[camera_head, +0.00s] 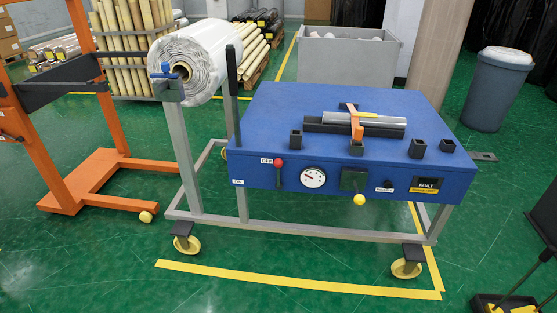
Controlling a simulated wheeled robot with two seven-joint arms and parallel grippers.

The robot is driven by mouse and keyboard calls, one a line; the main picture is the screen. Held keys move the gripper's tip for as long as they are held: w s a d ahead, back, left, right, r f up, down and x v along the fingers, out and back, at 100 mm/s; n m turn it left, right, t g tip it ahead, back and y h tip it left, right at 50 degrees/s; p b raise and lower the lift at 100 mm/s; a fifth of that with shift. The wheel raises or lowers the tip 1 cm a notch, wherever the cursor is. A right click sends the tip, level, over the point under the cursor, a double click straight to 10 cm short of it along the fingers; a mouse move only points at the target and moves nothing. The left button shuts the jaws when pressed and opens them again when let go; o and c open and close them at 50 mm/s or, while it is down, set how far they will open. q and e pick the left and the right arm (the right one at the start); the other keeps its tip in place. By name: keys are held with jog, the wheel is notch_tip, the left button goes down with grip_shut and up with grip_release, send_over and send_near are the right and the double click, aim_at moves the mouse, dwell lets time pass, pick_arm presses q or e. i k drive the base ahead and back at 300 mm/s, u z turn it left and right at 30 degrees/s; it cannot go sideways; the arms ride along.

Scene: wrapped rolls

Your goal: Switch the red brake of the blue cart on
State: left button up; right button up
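The blue cart (268,123) stands in the middle on a grey frame with casters. On its front panel, at the left, is a small red knob (278,161) on a short dark stem, beside a white label (265,161). I take this knob to be the red brake. It sits at the top of its stem; whether that is on or off I cannot tell. To its right on the panel are a round white gauge (313,177), a black lever box with a yellow knob (359,200) hanging down, and a small display (426,185). Neither of my grippers is in view.
A wrapped white roll (200,55) rests on the cart's left post. Dark and grey rolls (372,125) lie on top. An orange frame (110,168) stands close at left, a grey bin (492,95) at back right. Green floor before the cart is clear, with yellow tape (290,281).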

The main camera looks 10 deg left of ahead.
aim_at(277, 162)
jog(key=k, duration=0.7)
jog(key=z, duration=0.6)
jog(key=i, duration=1.65)
jog(key=u, duration=0.15)
